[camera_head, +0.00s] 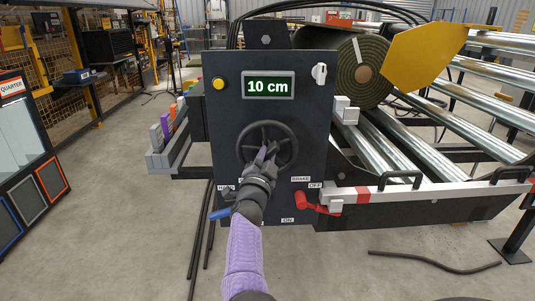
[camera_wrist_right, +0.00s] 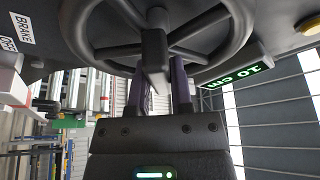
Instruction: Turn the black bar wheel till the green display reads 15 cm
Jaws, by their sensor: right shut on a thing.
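The black bar wheel (camera_head: 294,142) is on the front of a dark panel, and its rim and spokes also show in the wrist view (camera_wrist_right: 242,25). Above it, the green display (camera_head: 268,87) reads 10 cm; it appears upside down in the wrist view (camera_wrist_right: 238,72). My right gripper (camera_head: 266,153) reaches the wheel's middle from below. In the wrist view its purple fingers (camera_wrist_right: 164,88) are on either side of a black block at the wheel's middle, shut on it. The fingers and wrist hide the wheel's lower middle. My left gripper is out of view.
A yellow button (camera_head: 218,83) and a white knob (camera_head: 319,73) flank the display. Below right, a red brake lever (camera_head: 318,208) is near the OFF label; a blue-ended lever (camera_head: 220,213) is lower left. A turf roll (camera_head: 362,70) lies on metal rollers to the right.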

